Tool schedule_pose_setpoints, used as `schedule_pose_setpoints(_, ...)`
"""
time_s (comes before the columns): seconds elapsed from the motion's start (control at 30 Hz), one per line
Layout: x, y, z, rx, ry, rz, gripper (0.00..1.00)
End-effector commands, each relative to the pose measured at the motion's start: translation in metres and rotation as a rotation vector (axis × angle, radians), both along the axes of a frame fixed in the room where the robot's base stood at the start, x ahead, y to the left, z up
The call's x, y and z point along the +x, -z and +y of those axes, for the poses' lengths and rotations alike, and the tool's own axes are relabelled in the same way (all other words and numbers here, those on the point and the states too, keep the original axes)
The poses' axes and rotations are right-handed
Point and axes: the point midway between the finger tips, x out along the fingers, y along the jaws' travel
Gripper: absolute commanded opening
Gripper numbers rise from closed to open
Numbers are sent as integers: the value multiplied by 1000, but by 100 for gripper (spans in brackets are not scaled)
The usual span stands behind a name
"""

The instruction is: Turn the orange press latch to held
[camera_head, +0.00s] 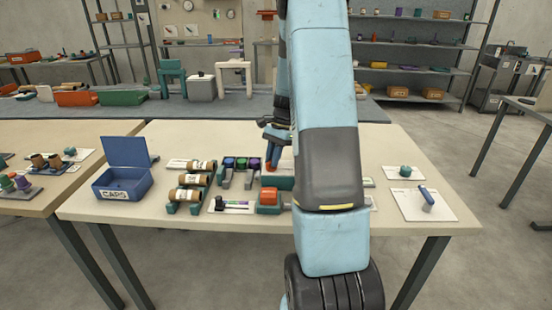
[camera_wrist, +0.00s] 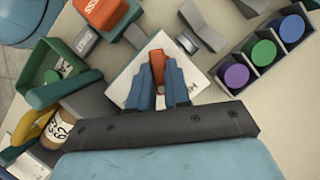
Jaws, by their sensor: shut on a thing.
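The orange press latch (camera_wrist: 158,66) is a small upright orange lever on a white square plate (camera_wrist: 126,88). In the wrist view my gripper (camera_wrist: 160,82) has its two blue fingers on either side of the latch, shut on it. The lower part of the latch is hidden between the fingers. In the head view my gripper (camera_head: 277,136) points down over the table, beside my arm. A bit of orange shows below it, too small to tell its pose. The word or setting the latch points to cannot be read.
An orange block with lettering (camera_wrist: 103,12) stands close by. A rack holds a purple cap (camera_wrist: 237,76), a green cap (camera_wrist: 263,53) and a blue cap (camera_wrist: 290,28). A green bin (camera_wrist: 38,62) is at the left. A blue CAPS box (camera_head: 122,185) stands at the table's left.

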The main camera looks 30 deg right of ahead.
Motion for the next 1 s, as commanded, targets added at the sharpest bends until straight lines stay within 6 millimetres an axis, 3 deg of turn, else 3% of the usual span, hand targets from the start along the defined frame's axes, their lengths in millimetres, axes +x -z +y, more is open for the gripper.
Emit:
schedule_pose_setpoints(0.03,-4,6,7,12,-53,18,0)
schedule_pose_setpoints(0.5,-2,6,8,13,-449,17,0)
schedule_pose_setpoints(1.0,-2,6,7,12,-624,15,0)
